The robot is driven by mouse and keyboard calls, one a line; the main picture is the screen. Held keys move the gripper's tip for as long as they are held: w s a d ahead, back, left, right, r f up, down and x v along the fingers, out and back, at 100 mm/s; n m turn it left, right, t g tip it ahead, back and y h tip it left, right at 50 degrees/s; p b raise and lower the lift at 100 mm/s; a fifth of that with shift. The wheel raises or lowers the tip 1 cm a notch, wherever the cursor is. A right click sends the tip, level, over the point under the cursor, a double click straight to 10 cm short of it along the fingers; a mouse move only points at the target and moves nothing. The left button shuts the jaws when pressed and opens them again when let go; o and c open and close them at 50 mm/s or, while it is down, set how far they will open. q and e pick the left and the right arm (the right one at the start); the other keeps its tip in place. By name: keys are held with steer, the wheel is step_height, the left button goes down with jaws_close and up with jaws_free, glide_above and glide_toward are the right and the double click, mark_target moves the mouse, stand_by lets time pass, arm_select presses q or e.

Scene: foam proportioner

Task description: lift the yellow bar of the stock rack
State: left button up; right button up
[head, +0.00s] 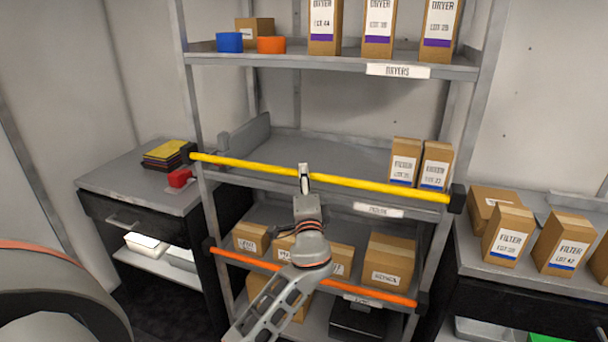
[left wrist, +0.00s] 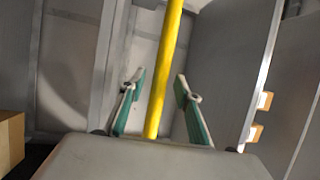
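The yellow bar (head: 390,188) runs across the front of the stock rack (head: 440,240) at its middle shelf, sloping slightly down to the right. Its ends sit at dark brackets on the rack's posts. My left gripper (head: 304,176) is at the middle of the bar. In the left wrist view the yellow bar (left wrist: 168,60) passes between the two fingers of the left gripper (left wrist: 160,87), with gaps on both sides, so the gripper is open around it. My right gripper is not in view.
An orange bar (head: 350,285) crosses the rack lower down, before a shelf of several boxes. Two boxes (head: 420,164) stand at the right of the middle shelf. Side tables hold a red object (head: 179,178) at left and filter boxes (head: 508,235) at right.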

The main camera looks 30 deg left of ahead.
arm_select(q)
steer(key=shift+x, duration=0.95)
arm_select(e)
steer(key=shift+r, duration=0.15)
